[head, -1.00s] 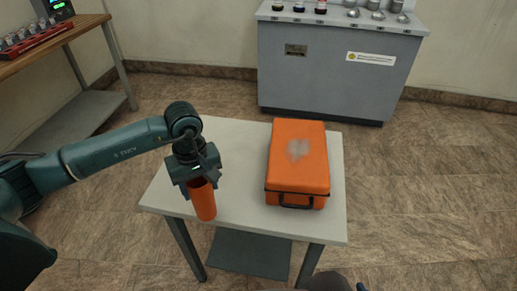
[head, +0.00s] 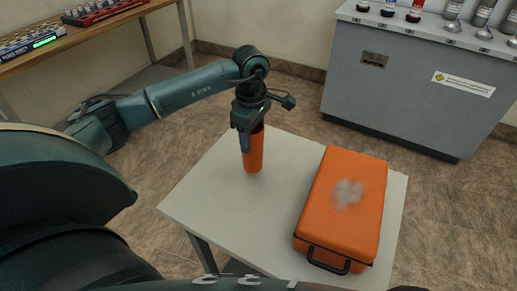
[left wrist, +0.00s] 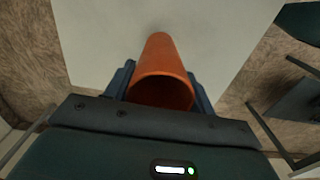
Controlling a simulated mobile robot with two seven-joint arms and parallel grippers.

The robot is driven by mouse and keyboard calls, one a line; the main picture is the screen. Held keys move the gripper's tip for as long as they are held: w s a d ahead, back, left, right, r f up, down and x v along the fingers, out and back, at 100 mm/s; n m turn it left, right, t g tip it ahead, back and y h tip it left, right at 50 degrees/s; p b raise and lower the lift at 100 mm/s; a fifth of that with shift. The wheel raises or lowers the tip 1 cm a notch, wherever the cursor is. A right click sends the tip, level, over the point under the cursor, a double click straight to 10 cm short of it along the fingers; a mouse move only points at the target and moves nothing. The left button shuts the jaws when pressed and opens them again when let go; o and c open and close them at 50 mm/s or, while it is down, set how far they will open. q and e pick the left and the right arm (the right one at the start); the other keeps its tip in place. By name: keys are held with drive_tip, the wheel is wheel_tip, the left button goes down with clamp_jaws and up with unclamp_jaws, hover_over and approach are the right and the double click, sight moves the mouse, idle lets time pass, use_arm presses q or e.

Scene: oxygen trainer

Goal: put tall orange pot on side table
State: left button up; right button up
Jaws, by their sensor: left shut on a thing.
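The tall orange pot (head: 253,153) is upright at the left part of the side table (head: 222,203). My left gripper (head: 246,138) is shut on the pot's upper part, from above. In the left wrist view, the orange pot (left wrist: 162,75) sits between the two fingers (left wrist: 160,88), with its open rim facing the camera and the pale tabletop beyond it. I cannot tell whether its base touches the table. My right gripper is not in view.
An orange case (head: 340,205) with a black handle lies on the right of the side table. A grey cabinet (head: 405,85) with bottles and metal vessels stands at the back right. A wooden bench (head: 85,38) with racks is at the back left. The table's front left is clear.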

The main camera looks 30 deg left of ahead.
use_arm(q)
wheel_tip(320, 180, down, 4)
drive_tip(key=shift+r, duration=0.1)
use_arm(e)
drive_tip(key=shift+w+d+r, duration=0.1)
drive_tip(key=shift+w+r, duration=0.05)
use_arm(q)
drive_tip(key=shift+f, duration=0.25)
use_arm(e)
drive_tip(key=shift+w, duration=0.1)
use_arm(q)
drive_tip(key=o, duration=1.2)
drive_tip(key=shift+o, duration=0.2)
drive_tip(key=shift+r, duration=0.1)
drive_tip(key=shift+w+r, duration=0.1)
drive_tip(key=shift+r, duration=0.15)
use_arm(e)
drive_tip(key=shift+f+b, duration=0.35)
use_arm(q)
wheel_tip(320, 180, up, 12)
drive_tip(key=shift+f, duration=0.2)
